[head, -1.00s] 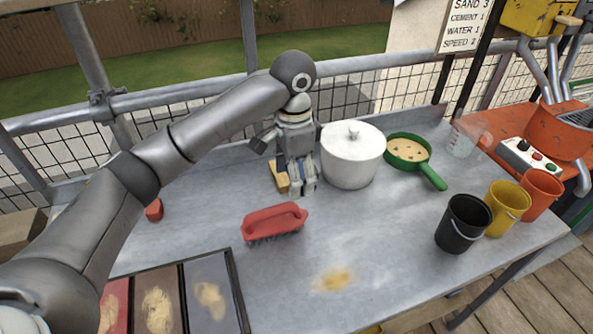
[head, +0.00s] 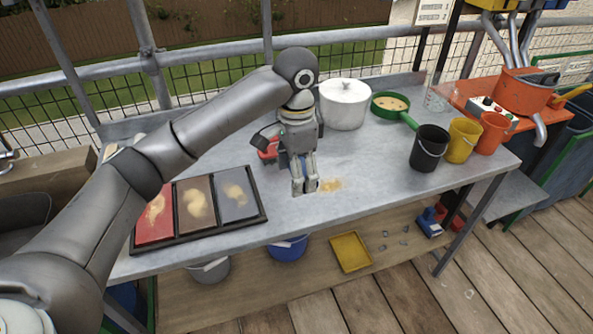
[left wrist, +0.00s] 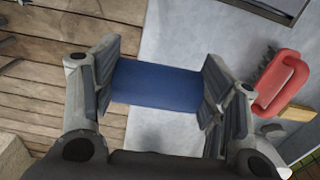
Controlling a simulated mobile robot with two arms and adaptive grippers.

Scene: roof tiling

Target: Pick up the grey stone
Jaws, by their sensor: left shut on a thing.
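Several small grey pieces (head: 385,233), possibly stones, lie on the lower wooden shelf beside a yellow tray (head: 350,252). They are too small to make out well. My left gripper (head: 304,187) is over the front part of the grey worktop, with its fingers pointing down. In the left wrist view its fingers (left wrist: 156,85) are shut on a flat-sided blue thing (left wrist: 156,86), which spans the gap between them. The worktop's front edge shows behind it. No grey stone shows between the fingers. My right gripper is not in view.
A red-handled brush (left wrist: 280,82) lies beside the gripper. The worktop holds a tray of three colour samples (head: 262,212), a white pot (head: 344,108), a green pan (head: 392,104) and black (head: 429,150), yellow (head: 462,142) and orange buckets (head: 491,134). A blue bucket (head: 288,249) stands below.

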